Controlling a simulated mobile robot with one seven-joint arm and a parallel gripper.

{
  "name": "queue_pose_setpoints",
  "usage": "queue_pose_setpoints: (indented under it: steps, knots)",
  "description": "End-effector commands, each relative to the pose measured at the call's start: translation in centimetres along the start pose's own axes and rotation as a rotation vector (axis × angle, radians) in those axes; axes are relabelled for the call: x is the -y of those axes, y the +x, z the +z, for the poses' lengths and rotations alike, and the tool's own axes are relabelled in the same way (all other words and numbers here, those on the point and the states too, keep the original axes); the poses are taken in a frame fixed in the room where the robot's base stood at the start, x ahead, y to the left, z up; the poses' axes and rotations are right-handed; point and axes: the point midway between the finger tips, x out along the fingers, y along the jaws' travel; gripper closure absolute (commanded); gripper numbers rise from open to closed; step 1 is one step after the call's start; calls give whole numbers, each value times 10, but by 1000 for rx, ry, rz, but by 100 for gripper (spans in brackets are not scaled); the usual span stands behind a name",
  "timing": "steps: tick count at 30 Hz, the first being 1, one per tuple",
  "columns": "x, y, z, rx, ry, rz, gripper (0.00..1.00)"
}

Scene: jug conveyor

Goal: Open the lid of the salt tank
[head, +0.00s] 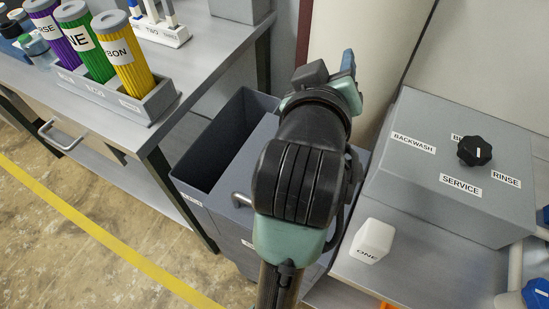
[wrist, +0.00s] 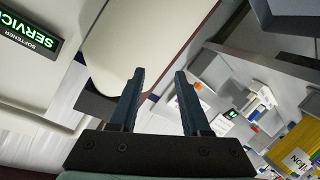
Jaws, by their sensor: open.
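A grey bin (head: 187,200), which looks like the salt tank, stands on the floor left of my arm. Its left part is open on a dark inside. A flat grey lid panel (head: 245,160) covers the right part, and a bar handle (head: 241,200) shows at its near end. My arm hides the lid's right side. My gripper is up beyond the bin, mostly hidden by my own wrist in the head view. In the wrist view my gripper (wrist: 159,76) is open, with nothing between its fingers, facing a cream column (wrist: 135,40).
A grey table (head: 105,100) with a rack of coloured cylinders (head: 150,108) stands left. On the right are a grey valve box (head: 410,180) with a black knob (head: 474,151) and a white block marked ONE (head: 373,240). The cream column (head: 355,30) rises behind my gripper. Floor is free at lower left.

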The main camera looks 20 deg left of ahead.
Motion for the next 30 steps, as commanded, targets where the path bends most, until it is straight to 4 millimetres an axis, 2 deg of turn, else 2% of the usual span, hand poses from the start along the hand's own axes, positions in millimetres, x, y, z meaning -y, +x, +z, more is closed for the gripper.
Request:
queue_pose_setpoints:
  steps: [1, 5, 11, 18, 24, 30]
  knots:
    - [0, -5, -12, 50, -38, -47, 53]
    - [19, -13, -6, 169, -141, -162, 53]
    - [44, -40, 3, 334, -305, -355, 53]
    - [66, -93, 12, 505, -504, -613, 53]
    - [74, -143, 18, 614, -648, -817, 53]
    - [77, -171, 25, 667, -724, -930, 53]
